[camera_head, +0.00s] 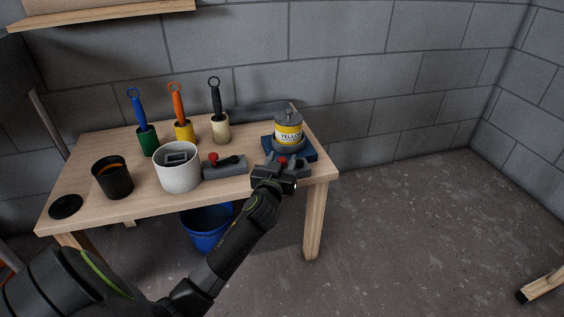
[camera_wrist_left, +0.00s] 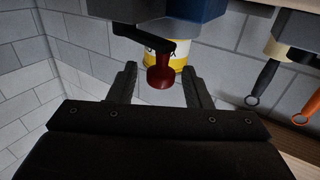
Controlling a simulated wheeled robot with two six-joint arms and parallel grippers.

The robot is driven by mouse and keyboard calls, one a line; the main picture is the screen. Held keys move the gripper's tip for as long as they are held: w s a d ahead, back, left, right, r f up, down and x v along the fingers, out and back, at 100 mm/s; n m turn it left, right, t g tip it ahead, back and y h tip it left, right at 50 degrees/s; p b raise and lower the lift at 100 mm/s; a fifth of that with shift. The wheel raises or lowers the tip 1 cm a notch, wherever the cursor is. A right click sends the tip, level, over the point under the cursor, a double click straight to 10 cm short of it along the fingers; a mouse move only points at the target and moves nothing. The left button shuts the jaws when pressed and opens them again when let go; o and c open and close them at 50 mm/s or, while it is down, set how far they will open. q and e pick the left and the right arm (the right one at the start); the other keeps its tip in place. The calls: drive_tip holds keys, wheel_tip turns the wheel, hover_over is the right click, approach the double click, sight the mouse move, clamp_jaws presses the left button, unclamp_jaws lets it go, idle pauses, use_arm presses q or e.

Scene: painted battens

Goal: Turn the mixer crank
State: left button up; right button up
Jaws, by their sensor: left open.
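The mixer has a blue base (camera_head: 268,141) at the right end of the workbench, with a yellow-labelled can (camera_head: 288,133) standing on it. Its crank has a black arm (camera_wrist_left: 142,33) and a dark red knob (camera_wrist_left: 161,74). In the head view a bit of the red knob (camera_head: 282,160) shows just above my left gripper (camera_head: 280,172), which covers part of the crank. In the left wrist view, my left gripper (camera_wrist_left: 159,80) is open. The knob lies between its two fingers, with visible gaps on both sides. My right gripper is not in view.
On the workbench (camera_head: 130,222), a grey block (camera_head: 225,171) with another red knob stands left of my gripper. A white pot (camera_head: 177,174), a black cup (camera_head: 112,178), a black lid (camera_head: 65,206) and several brush holders stand further left. A blue bucket (camera_head: 207,238) is below.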

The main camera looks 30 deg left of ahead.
use_arm(q)
drive_tip(key=shift+w+a, duration=0.1)
drive_tip(key=shift+w, duration=0.2)
clamp_jaws()
